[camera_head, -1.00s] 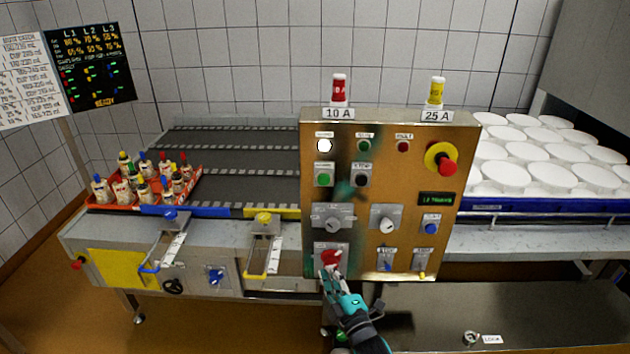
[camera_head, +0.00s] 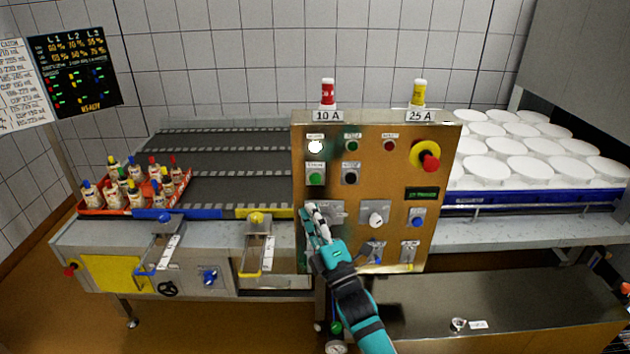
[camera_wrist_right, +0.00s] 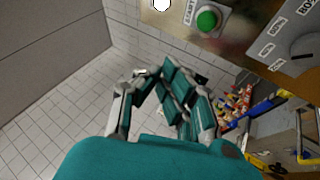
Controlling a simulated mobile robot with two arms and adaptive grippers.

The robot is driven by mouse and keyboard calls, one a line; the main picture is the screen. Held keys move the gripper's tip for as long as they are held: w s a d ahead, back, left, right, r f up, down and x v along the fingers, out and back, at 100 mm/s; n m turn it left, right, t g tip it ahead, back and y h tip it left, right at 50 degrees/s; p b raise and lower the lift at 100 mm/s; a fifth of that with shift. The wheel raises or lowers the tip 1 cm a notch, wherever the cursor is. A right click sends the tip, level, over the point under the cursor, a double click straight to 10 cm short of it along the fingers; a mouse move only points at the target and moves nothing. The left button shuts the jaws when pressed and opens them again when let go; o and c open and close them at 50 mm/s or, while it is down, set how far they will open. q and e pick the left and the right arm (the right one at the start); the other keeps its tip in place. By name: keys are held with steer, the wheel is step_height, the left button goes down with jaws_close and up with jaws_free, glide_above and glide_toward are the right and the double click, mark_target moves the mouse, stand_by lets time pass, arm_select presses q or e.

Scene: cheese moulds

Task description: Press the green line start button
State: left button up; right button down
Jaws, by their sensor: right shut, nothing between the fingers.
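The green start button (camera_head: 316,179) sits on a square plate at the left of the brass control panel (camera_head: 385,190), under a lit white lamp (camera_head: 316,146). It also shows in the right wrist view (camera_wrist_right: 208,20), at the top and off to the right of the fingers. My right gripper (camera_head: 312,209) is shut and empty in front of the panel's left edge. Its fingertips are a little below the button in the head view, overlapping the left rotary switch. In the wrist view there is a visible gap between fingers and button. My left gripper is not in view.
A black button (camera_head: 351,177) is right of the green one. A red emergency stop (camera_head: 428,161) on yellow is at upper right. A rotary switch (camera_head: 376,217) is lower down. The conveyor (camera_head: 235,160) with an orange crate (camera_head: 98,209) of bottles lies left; white moulds (camera_head: 535,167) lie right.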

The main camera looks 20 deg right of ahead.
mark_target(312, 190)
steer(key=w+b, duration=0.1)
steer(key=w, duration=0.1)
steer(key=w+d+b, duration=0.1)
steer(key=w+b, duration=0.1)
steer(key=w, duration=0.1)
steer(key=w+d+b, duration=0.1)
steer(key=w+b, duration=0.1)
steer(key=w, duration=0.1)
steer(key=shift+w+d, duration=0.2)
steer(key=shift+w, duration=0.05)
stand_by(1.3)
steer(key=shift+w+d+b, duration=0.1)
steer(key=shift+w+b, duration=0.3)
steer(key=shift+b, duration=0.05)
